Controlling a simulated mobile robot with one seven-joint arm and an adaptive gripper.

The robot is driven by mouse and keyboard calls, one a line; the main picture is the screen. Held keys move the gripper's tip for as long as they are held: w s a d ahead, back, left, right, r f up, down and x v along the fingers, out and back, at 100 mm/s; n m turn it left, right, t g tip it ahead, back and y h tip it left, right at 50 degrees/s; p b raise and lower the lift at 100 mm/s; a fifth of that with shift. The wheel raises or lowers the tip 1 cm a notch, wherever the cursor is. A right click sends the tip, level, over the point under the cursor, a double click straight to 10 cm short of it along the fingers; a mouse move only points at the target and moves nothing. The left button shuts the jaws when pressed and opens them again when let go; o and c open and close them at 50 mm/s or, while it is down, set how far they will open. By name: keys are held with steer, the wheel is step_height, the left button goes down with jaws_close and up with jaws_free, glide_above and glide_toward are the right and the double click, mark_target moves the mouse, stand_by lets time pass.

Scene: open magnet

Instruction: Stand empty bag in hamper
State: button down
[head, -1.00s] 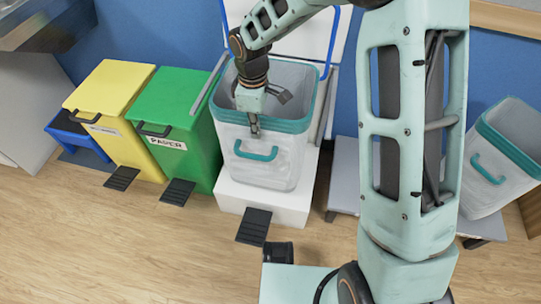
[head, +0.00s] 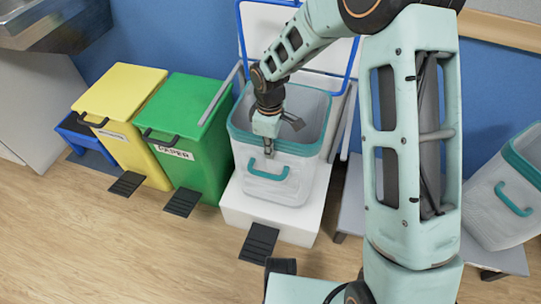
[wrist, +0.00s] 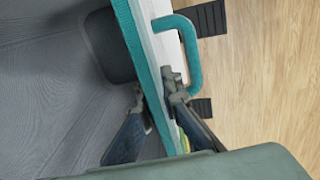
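A whitish bag with a teal rim and front handle (head: 262,188) stands upright on the white base of the hamper (head: 296,232), under its raised white lid with a blue frame (head: 340,82). The grey inside of the bag shows no contents in the wrist view (wrist: 45,90). My gripper (head: 281,137) is at the bag's front rim, one finger inside and one outside. In the wrist view, its fingers (wrist: 155,90) are apart with the teal rim between them. I see no clear grip on the wall. A second similar bag (head: 495,222) is at the right edge, its inside mostly hidden.
A green paper bin (head: 190,110), a yellow bin (head: 118,95) and a blue one (head: 80,130) stand to the left. Black pedals (head: 259,243) stick out in front. A grey low platform (head: 352,205) lies to the right.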

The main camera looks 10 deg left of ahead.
steer(key=shift+f, duration=1)
steer(key=c, duration=2.6)
jaws_free()
steer(key=shift+f, duration=0.1)
steer(key=o, duration=0.4)
steer(key=shift+o, duration=0.2)
step_height(320, 180, up, 12)
steer(key=p, duration=0.3)
steer(key=shift+s+r, duration=0.15)
steer(key=shift+r, duration=0.05)
